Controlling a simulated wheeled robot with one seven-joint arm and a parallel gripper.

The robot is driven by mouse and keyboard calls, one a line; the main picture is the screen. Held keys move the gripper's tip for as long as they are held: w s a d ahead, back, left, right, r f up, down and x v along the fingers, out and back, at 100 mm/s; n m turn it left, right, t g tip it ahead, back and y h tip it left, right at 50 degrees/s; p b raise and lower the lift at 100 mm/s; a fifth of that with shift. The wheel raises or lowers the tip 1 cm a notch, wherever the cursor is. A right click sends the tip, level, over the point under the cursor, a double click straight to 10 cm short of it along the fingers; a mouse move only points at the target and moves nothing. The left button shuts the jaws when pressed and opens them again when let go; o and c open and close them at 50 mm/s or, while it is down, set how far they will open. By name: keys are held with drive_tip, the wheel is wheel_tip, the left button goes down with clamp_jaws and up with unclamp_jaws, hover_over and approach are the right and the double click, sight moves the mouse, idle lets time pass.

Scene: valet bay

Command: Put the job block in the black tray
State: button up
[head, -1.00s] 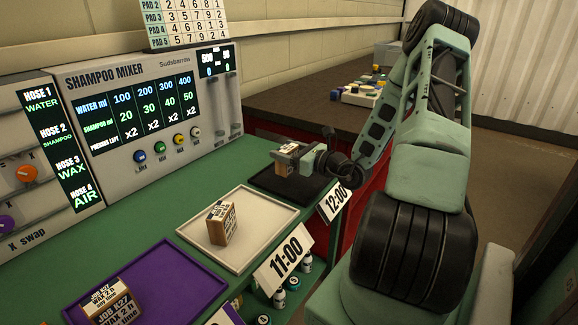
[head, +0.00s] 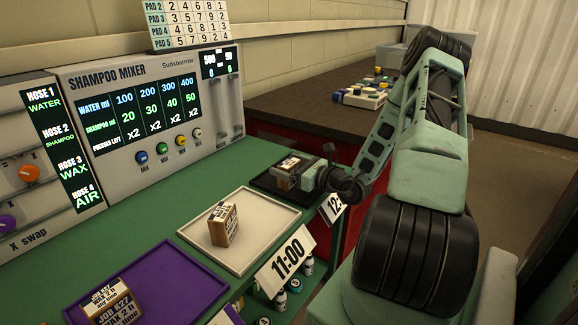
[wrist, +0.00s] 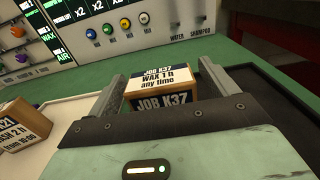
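The wooden job block (wrist: 162,92), labelled "JOB K37, WAX 1 h, any time", sits between the two fingers of my gripper (wrist: 160,80) in the wrist view. The tray also shows in the wrist view (wrist: 268,95). I cannot tell whether the block's underside touches the tray floor.
A cream tray (head: 265,255) beside it holds another wooden block (head: 223,225). A purple tray (head: 190,285) nearer holds a block labelled K27 (head: 112,303). The shampoo mixer (head: 145,110) stands behind the counter. Time cards (head: 286,255) hang along the front edge.

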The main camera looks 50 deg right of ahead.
drive_tip(key=shift+r, duration=0.25)
drive_tip(key=s+d, duration=0.1)
drive_tip(key=s, duration=1.1)
drive_tip(key=w+a+r+n+g+y, duration=0.2)
drive_tip(key=a+n+g+y, duration=0.6)
drive_tip(key=a, duration=0.6)
drive_tip(key=w+a+r+n+g+y, duration=0.15)
drive_tip(key=a+n+g+y, duration=0.35)
drive_tip(key=a+n, duration=0.65)
drive_tip(key=s+a+r+n+g+h, duration=0.2)
drive_tip(key=s+a+n+h, duration=0.5)
drive_tip(key=a+n, duration=0.3)
drive_tip(key=s+a+r+n+g+h, duration=0.2)
drive_tip(key=s+a+n+h, duration=0.5)
drive_tip(key=n, duration=0.6)
drive_tip(key=a+g, duration=0.1)
drive_tip(key=a, duration=0.1)
drive_tip(key=shift+s+a+r+b, duration=0.15)
drive_tip(key=shift+a+b, duration=0.2)
